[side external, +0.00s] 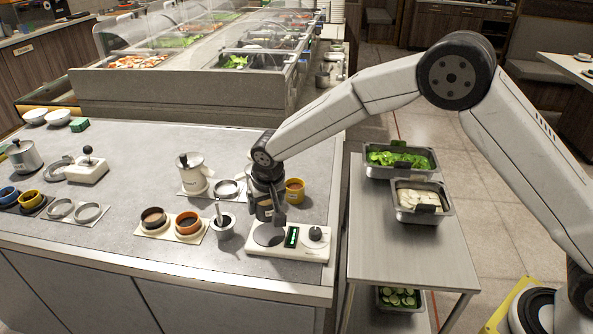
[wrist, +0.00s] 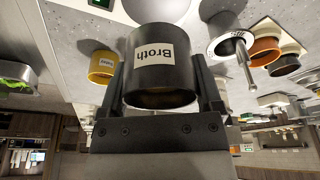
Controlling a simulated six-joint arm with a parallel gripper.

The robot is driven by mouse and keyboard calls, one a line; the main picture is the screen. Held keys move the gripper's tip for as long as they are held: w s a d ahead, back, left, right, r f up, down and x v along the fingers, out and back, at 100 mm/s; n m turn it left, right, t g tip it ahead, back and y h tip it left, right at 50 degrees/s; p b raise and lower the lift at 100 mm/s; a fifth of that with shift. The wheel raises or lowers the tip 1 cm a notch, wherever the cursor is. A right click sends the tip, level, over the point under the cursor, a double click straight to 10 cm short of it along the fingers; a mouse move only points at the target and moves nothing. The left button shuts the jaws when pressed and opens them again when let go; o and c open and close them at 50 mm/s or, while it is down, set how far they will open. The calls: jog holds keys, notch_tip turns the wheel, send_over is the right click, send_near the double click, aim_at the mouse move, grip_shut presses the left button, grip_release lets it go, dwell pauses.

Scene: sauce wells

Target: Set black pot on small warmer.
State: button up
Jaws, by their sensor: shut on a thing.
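The black pot (wrist: 155,62), labelled "Broth", is held between the two fingers of my gripper (wrist: 160,88). I cannot tell whether the pot's base touches the plate. My gripper (side external: 271,207) is shut on the pot, partly hiding it. In the wrist view part of the warmer's plate (wrist: 155,10) shows beyond the pot.
A yellow cup (side external: 295,191) stands close behind the pot. A metal pot with a ladle (side external: 223,226) stands just left of the warmer. Brown and orange cups (side external: 188,224) sit in a white holder farther left. A white canister (side external: 191,174) is behind. The counter's front edge is close.

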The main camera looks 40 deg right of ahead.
aim_at(267, 230)
jog(key=shift+f, duration=2.7)
jog(key=shift+f, duration=0.55)
jog(key=o, duration=1.1)
jog(key=shift+r, duration=0.1)
jog(key=shift+r, duration=3.85)
jog(key=shift+s+d+r, duration=0.1)
